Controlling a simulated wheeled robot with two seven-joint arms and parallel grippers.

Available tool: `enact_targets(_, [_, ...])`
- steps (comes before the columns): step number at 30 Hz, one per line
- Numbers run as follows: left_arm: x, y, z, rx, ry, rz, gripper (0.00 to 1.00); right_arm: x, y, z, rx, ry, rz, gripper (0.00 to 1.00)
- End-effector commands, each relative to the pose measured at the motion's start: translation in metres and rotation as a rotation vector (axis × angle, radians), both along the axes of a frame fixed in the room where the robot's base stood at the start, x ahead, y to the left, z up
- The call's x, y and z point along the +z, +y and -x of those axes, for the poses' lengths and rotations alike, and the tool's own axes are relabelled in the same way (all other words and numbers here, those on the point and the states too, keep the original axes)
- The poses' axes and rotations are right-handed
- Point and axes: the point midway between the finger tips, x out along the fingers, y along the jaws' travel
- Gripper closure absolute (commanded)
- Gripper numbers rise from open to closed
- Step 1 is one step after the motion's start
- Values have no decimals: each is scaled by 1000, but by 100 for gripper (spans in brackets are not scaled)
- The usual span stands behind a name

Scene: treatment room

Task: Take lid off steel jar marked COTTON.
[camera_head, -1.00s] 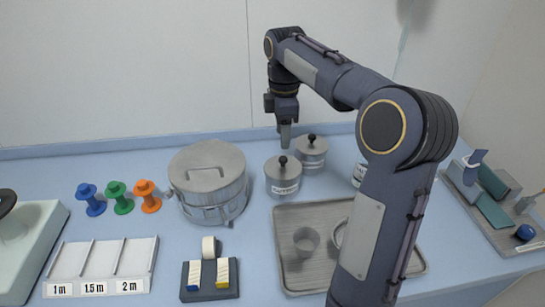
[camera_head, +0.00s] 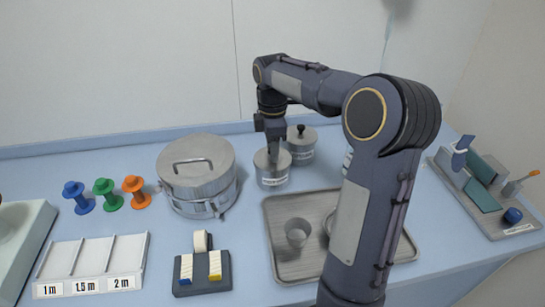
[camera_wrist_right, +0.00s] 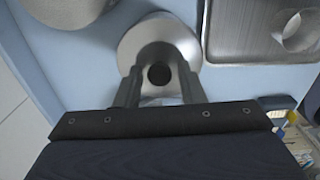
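A steel jar (camera_head: 272,178) with a label too blurred to read stands behind the tray, under my right gripper (camera_head: 273,153). A second lidded steel jar (camera_head: 302,153) with a black knob and a label stands just behind it to the right. In the right wrist view, the near jar's round lid (camera_wrist_right: 135,45) shows with its black knob (camera_wrist_right: 159,76). The fingers of my right gripper (camera_wrist_right: 159,72) are open on either side of the knob, with gaps visible. The lid sits on the jar. My left gripper is not in view.
A large steel drum (camera_head: 198,172) stands left of the jars. A steel tray (camera_head: 283,262) with a cup (camera_head: 297,232) lies in front. Another labelled container is mostly hidden behind my right arm. Coloured spools, a divided tray (camera_head: 97,262) and a dark block holder (camera_head: 203,288) are further left.

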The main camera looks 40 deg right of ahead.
Motion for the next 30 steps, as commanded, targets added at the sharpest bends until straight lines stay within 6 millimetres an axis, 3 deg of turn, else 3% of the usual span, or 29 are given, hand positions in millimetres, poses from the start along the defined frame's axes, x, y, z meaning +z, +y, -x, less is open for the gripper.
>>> enact_targets(1, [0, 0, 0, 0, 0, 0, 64, 0, 0, 0, 0, 0, 0, 71])
enact_targets(8, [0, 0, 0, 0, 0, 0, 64, 0, 0, 0, 0, 0, 0, 100])
enact_targets(20, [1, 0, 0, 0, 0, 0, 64, 10, 0, -1, 1, -3, 0, 100])
enact_targets(25, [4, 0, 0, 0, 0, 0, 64, 33, 0, -1, 1, -5, 1, 100])
enact_targets(30, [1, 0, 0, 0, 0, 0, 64, 66, 9, 26, 3, -7, 1, 100])
